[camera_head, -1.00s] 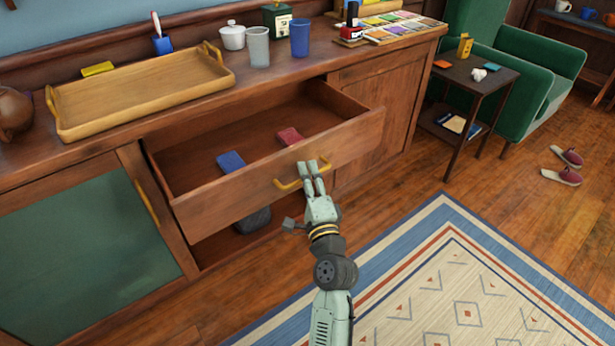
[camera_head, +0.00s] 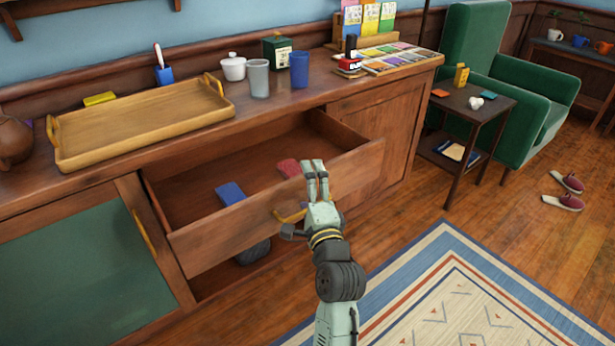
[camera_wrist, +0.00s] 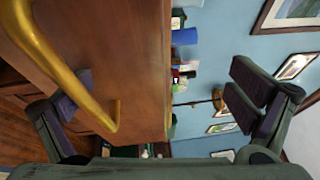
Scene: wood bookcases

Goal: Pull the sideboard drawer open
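The wooden sideboard's drawer (camera_head: 235,238) stands well open, its front tilted across the head view. Inside lie a blue item (camera_head: 230,193) and a red item (camera_head: 288,168). The yellow curved handle (camera_head: 290,215) is on the drawer front, partly hidden by my gripper. My gripper (camera_head: 314,168) is in front of the drawer at its top edge, to the right of the visible handle part. In the wrist view my gripper (camera_wrist: 165,98) is open, fingers wide apart. The handle (camera_wrist: 62,60) shows at the left near one finger and is not gripped.
A tray (camera_head: 140,122), cups and paint pads stand on the sideboard top. A dark object (camera_head: 253,252) lies below the drawer. A side table (camera_head: 474,108) and green armchair stand right.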

